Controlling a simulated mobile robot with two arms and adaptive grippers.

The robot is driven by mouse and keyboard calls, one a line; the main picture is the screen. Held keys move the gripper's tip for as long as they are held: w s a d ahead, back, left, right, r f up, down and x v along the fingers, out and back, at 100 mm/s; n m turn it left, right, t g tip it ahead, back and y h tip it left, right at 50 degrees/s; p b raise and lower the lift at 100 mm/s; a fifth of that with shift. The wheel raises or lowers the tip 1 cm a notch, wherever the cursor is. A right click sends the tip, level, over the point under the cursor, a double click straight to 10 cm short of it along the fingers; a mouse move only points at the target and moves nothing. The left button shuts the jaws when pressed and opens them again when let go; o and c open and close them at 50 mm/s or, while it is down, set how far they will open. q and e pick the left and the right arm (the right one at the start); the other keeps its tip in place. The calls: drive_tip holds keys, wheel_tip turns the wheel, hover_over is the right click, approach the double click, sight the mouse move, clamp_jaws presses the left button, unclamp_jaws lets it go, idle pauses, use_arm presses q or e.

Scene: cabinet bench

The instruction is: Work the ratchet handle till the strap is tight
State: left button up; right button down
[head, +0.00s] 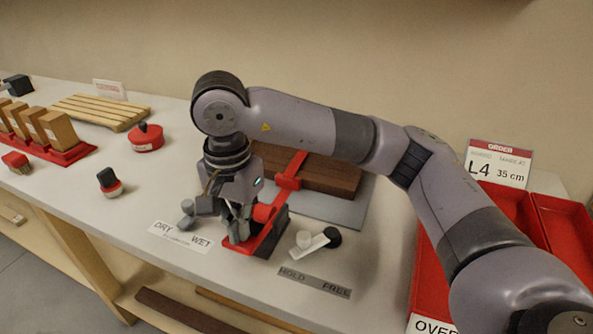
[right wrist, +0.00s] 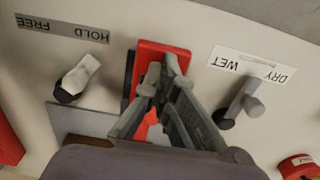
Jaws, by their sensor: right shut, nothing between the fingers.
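The red strap (head: 290,172) lies over a dark wooden block (head: 330,175) on a grey plate (head: 345,208). The red ratchet (head: 266,240) sits at its near end on the bench, partly hidden by my right gripper (head: 238,238). In the right wrist view the red ratchet (right wrist: 172,47) shows beyond the fingertips. My right gripper (right wrist: 163,75) is shut with nothing between its fingers, pointing down at the ratchet. I cannot tell whether it touches the handle. My left gripper is not in view.
A pale lever (head: 314,246) stands by the HOLD/FREE label (head: 314,282). A grey lever (head: 187,212) stands by the DRY/WET label (head: 180,237), close left of my gripper. Red trays (head: 425,280) lie at right. A red pot (head: 147,138) and slatted rack (head: 98,110) are at left.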

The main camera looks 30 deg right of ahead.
drive_tip(key=shift+a+f+b, duration=0.1)
drive_tip(key=shift+f+b, duration=0.45)
drive_tip(key=shift+f, duration=0.3)
drive_tip(key=shift+s+f, duration=0.1)
drive_tip(key=shift+f, duration=0.15)
drive_tip(key=shift+r, duration=0.25)
drive_tip(key=shift+w+d+r+p, duration=0.1)
drive_tip(key=shift+r+p, duration=0.5)
drive_tip(key=shift+r, duration=0.6)
drive_tip(key=shift+w+d+r+p, duration=0.15)
drive_tip(key=shift+r+p, duration=0.5)
drive_tip(key=shift+r, duration=0.5)
drive_tip(key=shift+w+d+r+p, duration=0.1)
drive_tip(key=shift+r+p, duration=0.5)
drive_tip(key=shift+r, duration=0.6)
drive_tip(key=shift+r, duration=0.1)
wheel_tip(320, 180, up, 5)
drive_tip(key=p, duration=0.3)
